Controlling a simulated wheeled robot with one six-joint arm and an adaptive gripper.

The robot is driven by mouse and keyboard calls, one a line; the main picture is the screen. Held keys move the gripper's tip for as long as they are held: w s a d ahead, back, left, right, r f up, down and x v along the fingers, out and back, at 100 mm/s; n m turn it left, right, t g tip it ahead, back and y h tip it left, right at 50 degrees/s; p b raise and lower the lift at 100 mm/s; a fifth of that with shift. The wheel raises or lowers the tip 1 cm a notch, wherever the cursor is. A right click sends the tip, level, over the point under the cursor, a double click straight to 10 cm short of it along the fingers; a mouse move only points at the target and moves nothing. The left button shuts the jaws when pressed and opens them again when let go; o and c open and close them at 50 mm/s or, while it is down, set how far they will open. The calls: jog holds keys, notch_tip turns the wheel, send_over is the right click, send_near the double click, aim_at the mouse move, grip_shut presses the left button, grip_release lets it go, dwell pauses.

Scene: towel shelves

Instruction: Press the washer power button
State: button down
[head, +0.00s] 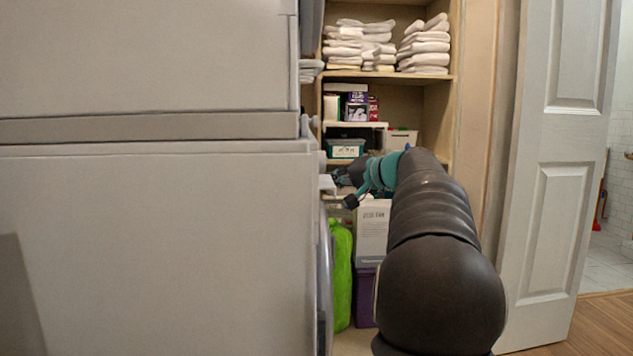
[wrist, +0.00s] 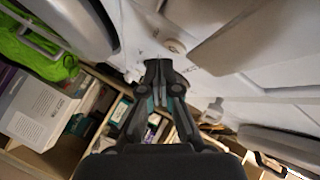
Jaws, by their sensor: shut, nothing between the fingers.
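The washer (head: 160,250) is the lower white machine at the left in the head view, seen from its side, so its front controls are mostly hidden there. In the wrist view its white front panel (wrist: 125,25) shows a round knob (wrist: 175,47), a smaller white knob (wrist: 133,76) and small dark marks. I cannot tell which control is the power button. My gripper (wrist: 158,66) is shut and empty, its tips close to the panel between and just below the knobs. I cannot tell whether they touch. My gripper (head: 345,189) also shows in the head view, at the washer's front edge.
A second white machine (head: 150,60) sits on top of the washer. Shelves behind hold towels (head: 425,45) and boxes (head: 357,106). A green bag (head: 340,275) and a white box (head: 373,232) stand below. An open white door (head: 565,150) is at the right.

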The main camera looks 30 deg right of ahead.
jog(key=shift+s+d, duration=0.1)
jog(key=shift+s+d+p, duration=0.15)
jog(key=shift+s+d, duration=0.35)
jog(key=shift+d, duration=0.3)
jog(key=shift+s+d+p, duration=0.15)
jog(key=shift+s+d, duration=0.35)
jog(key=shift+d, duration=0.35)
jog(key=shift+s+d+p, duration=0.15)
jog(key=shift+s+d, duration=0.35)
jog(key=shift+d, duration=0.3)
